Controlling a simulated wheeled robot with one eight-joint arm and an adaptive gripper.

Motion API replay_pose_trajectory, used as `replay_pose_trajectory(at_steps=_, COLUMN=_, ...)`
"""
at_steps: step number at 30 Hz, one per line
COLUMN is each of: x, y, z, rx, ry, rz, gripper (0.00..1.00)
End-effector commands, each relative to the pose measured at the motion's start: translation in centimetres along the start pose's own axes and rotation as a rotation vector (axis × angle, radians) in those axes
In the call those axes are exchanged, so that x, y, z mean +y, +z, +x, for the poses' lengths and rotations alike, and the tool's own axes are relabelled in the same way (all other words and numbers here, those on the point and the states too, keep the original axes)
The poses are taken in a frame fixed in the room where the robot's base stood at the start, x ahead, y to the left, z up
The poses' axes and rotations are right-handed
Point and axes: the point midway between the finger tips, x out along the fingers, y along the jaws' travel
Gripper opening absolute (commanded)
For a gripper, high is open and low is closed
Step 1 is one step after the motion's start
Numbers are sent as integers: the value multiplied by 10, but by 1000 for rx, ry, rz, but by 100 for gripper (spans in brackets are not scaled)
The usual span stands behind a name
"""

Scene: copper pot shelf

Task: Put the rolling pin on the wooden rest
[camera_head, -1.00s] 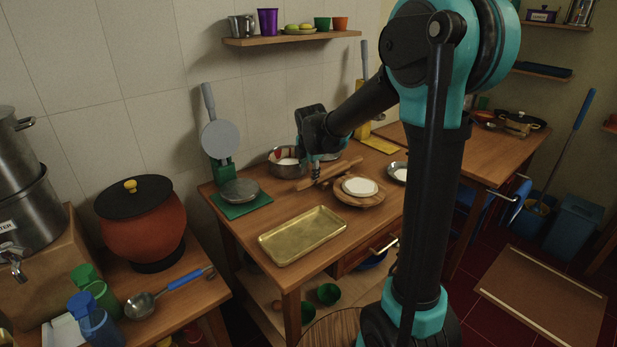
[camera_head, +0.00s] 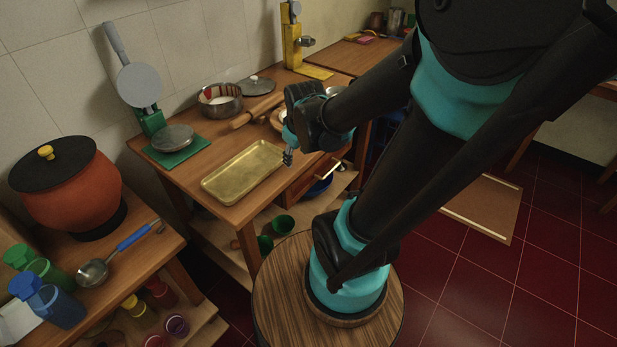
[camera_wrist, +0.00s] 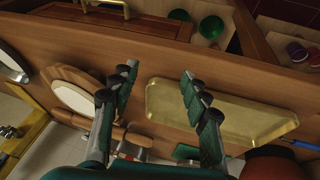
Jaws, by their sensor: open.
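The rolling pin (camera_head: 253,112) lies on the wooden table in the head view, behind the brass tray and partly hidden by my arm at its right. In the wrist view, a wooden piece that looks like its end (camera_wrist: 138,140) shows beyond the fingers. My gripper (camera_head: 288,158) is above the table's front edge, right of the brass tray, apart from the pin. In the wrist view my gripper (camera_wrist: 160,95) is open, with nothing between its fingers. I cannot make out the wooden rest for certain.
The brass tray (camera_head: 243,170) lies near the table's front. A round board with a white disc (camera_wrist: 75,93) is beside the fingers. A drawer handle (camera_head: 325,175) juts out at the front.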

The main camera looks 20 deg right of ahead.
Motion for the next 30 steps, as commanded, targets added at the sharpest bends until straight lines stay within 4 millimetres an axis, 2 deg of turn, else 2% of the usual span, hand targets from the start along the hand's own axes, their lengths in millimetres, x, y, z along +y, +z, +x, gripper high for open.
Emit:
replay_pose_trajectory(at_steps=1, x=-6, y=22, z=2, rx=-4, ry=-2, rz=122, gripper=46)
replay_pose_trajectory(at_steps=3, x=-13, y=44, z=4, rx=-9, ry=-7, rz=273, gripper=46)
replay_pose_trajectory(at_steps=6, x=-21, y=66, z=6, rx=-16, ry=-10, rz=428, gripper=46)
replay_pose_trajectory(at_steps=9, x=-26, y=77, z=8, rx=-19, ry=-12, rz=511, gripper=46)
replay_pose_trajectory(at_steps=30, x=-27, y=79, z=8, rx=-20, ry=-13, rz=536, gripper=46)
